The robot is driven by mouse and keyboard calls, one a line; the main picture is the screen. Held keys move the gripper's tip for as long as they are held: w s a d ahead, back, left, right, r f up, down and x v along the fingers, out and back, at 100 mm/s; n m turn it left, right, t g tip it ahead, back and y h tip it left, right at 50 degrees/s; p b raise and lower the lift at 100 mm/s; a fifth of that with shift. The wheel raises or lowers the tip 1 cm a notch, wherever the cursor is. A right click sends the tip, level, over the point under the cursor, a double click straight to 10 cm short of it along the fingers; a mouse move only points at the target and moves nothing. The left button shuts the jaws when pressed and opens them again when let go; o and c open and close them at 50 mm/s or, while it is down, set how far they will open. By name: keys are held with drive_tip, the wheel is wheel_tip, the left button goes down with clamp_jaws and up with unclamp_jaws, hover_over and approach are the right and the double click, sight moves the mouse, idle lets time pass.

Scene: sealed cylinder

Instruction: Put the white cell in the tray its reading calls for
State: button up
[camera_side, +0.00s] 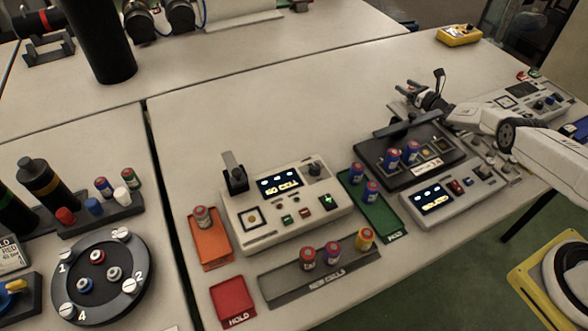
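A pale, whitish cell with a reddish top (203,217) stands in the orange tray (214,250) at the left of the tester. I cannot tell surely whether it is the white cell. The tester (262,226) has a screen (280,186) reading "NO CELL". The red tray marked "HOLD" (236,312) is empty. The green tray (383,222) holds two blue cells (364,182); its label is hard to read. The "NEW CELLS" tray (288,288) holds red, purple-red and yellow cells (334,250). My gripper (407,91) is at the upper right, apart from these; its finger gap is unclear.
A dark device (430,165) with two blue cells (401,157) and a second display unit (446,197) stand right of the green tray. A round numbered holder (98,270) and a rack (100,215) are on the left table. The table behind the tester is clear.

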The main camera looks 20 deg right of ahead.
drive_tip(key=shift+r, duration=0.2)
idle(0.5)
drive_tip(key=shift+s+d, duration=0.25)
drive_tip(key=shift+s, duration=0.95)
drive_tip(key=shift+s+d, duration=0.25)
drive_tip(key=shift+s, duration=0.95)
wheel_tip(320, 180, up, 7)
drive_tip(key=shift+s, duration=0.1)
